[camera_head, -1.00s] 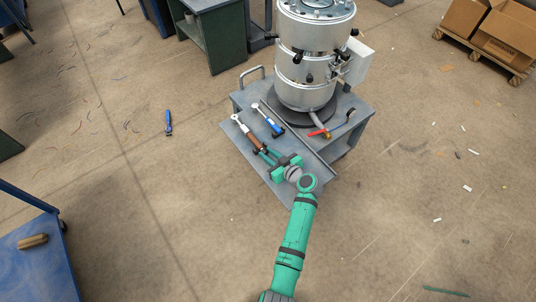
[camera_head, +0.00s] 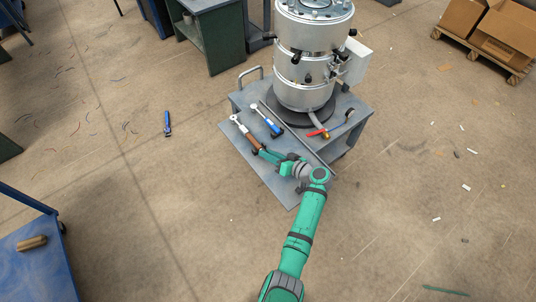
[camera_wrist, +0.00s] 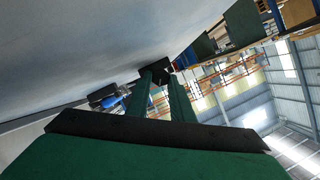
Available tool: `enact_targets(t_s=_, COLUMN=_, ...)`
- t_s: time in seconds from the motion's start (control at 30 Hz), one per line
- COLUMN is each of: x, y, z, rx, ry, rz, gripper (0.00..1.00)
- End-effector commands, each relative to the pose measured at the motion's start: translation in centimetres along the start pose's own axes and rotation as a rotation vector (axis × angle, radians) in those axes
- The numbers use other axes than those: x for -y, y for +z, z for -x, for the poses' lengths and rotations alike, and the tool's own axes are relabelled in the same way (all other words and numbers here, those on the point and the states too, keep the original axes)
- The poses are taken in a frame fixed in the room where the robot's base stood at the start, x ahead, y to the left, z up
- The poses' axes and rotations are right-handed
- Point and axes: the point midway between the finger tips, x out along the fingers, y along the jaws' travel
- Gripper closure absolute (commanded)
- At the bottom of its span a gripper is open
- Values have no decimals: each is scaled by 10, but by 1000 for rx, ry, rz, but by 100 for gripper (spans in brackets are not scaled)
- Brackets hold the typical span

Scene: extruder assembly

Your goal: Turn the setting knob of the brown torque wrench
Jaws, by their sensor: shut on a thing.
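The brown torque wrench (camera_head: 248,136) lies on the grey cart top (camera_head: 262,175), its silver head toward the upper left and its knob end toward my gripper. My green gripper (camera_head: 262,152) reaches low over the cart from the lower right, its fingertips at the knob end. In the wrist view my gripper (camera_wrist: 158,72) is rolled on its side, with its two fingers shut on the dark setting knob (camera_wrist: 154,66). The fingers hide part of the knob, and its setting cannot be read.
A blue torque wrench (camera_head: 267,122) lies beside the brown one. A long grey bar (camera_head: 298,141) lies behind my gripper, before the large metal cylinder (camera_head: 305,65). A red-handled valve (camera_head: 318,132) sticks out low on the cylinder. The cart's front left is clear.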

Motion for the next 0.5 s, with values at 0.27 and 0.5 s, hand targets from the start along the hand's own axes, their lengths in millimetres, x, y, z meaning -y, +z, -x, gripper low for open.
enact_targets(t_s=0.27, x=-2, y=0, z=0, rx=-1, ry=-30, rz=-74, gripper=100)
enact_targets(t_s=0.5, x=-1, y=0, z=0, rx=0, ry=-35, rz=-85, gripper=100)
